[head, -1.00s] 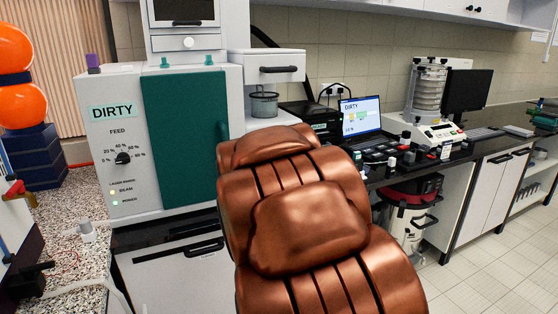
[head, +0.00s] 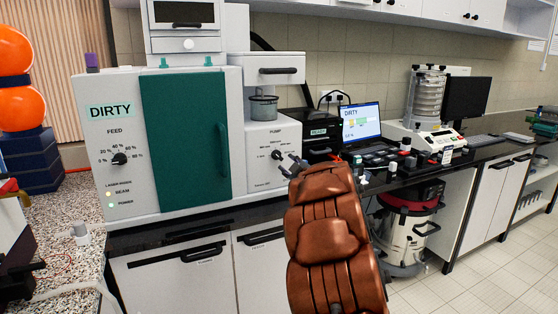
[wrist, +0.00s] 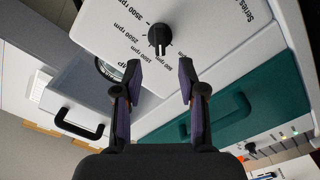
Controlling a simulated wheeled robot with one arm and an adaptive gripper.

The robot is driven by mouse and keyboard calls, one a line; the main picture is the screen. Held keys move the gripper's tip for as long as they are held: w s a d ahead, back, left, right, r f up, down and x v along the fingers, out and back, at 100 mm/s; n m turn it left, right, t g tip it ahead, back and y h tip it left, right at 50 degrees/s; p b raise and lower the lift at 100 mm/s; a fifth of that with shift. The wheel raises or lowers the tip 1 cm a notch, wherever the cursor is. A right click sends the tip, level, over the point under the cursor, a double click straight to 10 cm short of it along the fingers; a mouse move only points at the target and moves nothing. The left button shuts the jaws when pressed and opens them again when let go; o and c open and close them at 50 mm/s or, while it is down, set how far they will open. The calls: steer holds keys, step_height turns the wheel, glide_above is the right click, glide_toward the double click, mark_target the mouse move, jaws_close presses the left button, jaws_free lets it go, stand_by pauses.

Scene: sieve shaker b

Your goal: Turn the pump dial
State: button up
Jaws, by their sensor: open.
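The pump dial is a small black knob on the white pump panel. In the wrist view the dial (wrist: 160,37) sits upper centre, ringed by rpm marks, just past the fingertips and roughly midway between them. In the head view the dial (head: 276,155) shows right of the green door, below the PUMP label. My gripper (wrist: 160,76) is open, with its two dark fingers spread and nothing between them. In the head view my gripper (head: 292,163) is close to the panel, just right of the dial. Contact is not visible. My arm hides the area to the lower right.
A green door (head: 185,140) and a FEED dial (head: 120,159) are left of the pump panel. A laptop (head: 361,120) and a sieve stack (head: 428,95) stand on the bench to the right. Drawers (head: 185,275) lie below.

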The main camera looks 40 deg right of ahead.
mark_target(279, 157)
steer(key=shift+p+x, duration=0.75)
steer(key=shift+x, duration=3.1)
